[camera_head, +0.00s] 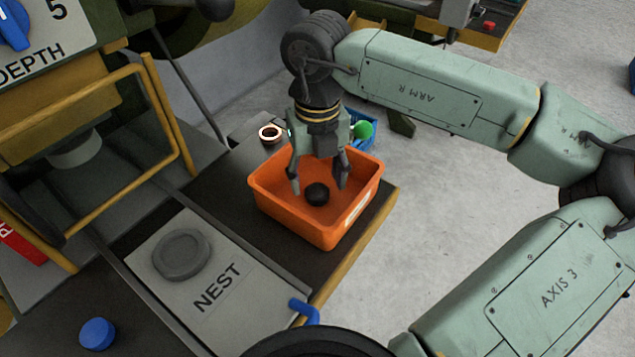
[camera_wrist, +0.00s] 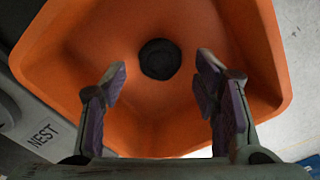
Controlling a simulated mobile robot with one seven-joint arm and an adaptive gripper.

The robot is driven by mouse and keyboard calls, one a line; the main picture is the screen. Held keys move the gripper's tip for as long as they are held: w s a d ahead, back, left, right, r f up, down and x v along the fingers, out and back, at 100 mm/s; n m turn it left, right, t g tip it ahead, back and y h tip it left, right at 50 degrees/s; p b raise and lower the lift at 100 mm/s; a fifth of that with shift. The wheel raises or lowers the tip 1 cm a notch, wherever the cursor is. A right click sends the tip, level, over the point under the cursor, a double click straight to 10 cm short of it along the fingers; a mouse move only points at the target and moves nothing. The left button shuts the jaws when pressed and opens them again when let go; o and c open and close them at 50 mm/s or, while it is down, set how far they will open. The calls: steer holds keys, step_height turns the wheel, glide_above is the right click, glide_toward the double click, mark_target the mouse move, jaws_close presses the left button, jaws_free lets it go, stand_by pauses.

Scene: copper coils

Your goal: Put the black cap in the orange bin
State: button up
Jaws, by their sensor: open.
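The black cap (camera_head: 317,194) lies inside the orange bin (camera_head: 270,205). In the wrist view the cap (camera_wrist: 159,59) rests on the floor of the bin (camera_wrist: 75,30), beyond the fingertips and apart from them. My gripper (camera_head: 319,188) is over the bin, pointing down, with its fingers spread. In the wrist view my gripper (camera_wrist: 163,75) is open and nothing is between its fingers.
The bin stands on a dark table with a yellow edge. A copper ring (camera_head: 270,133) and a blue container (camera_head: 372,145) with a green ball (camera_head: 363,130) are behind it. A grey NEST plate (camera_head: 205,270) with a grey disc (camera_head: 182,254) lies at front left. A yellow rail frame (camera_head: 160,115) stands left.

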mark_target(318, 191)
step_height(318, 191, up, 10)
steer(key=shift+b, duration=0.3)
